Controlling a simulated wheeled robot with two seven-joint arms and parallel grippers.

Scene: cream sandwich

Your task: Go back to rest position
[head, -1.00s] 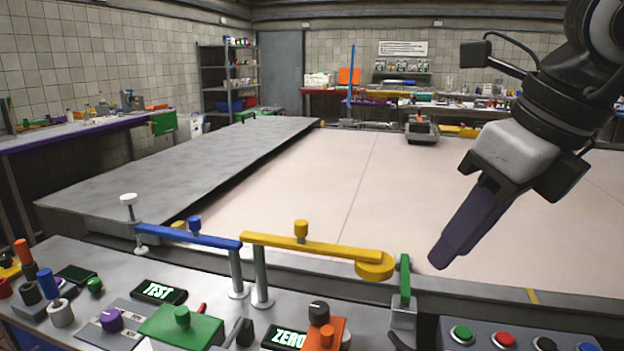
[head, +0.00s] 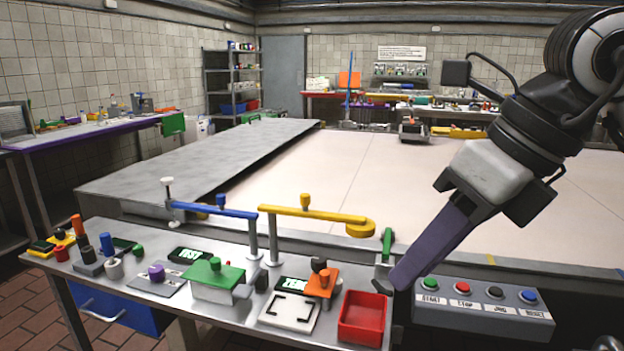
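My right gripper (head: 400,284) comes in from the upper right and points down and to the left. Its purple fingers overlap from this angle, so the gap between them cannot be seen. Its tip shows near the green lever (head: 387,243) and above the right side of the red tray (head: 362,316). I see nothing hanging from it. My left gripper is out of view.
A grey control bench (head: 130,290) with blocks and knobs runs along the front. Blue (head: 213,208) and yellow (head: 312,214) bars stand at its back edge. A button box (head: 480,310) is at the right.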

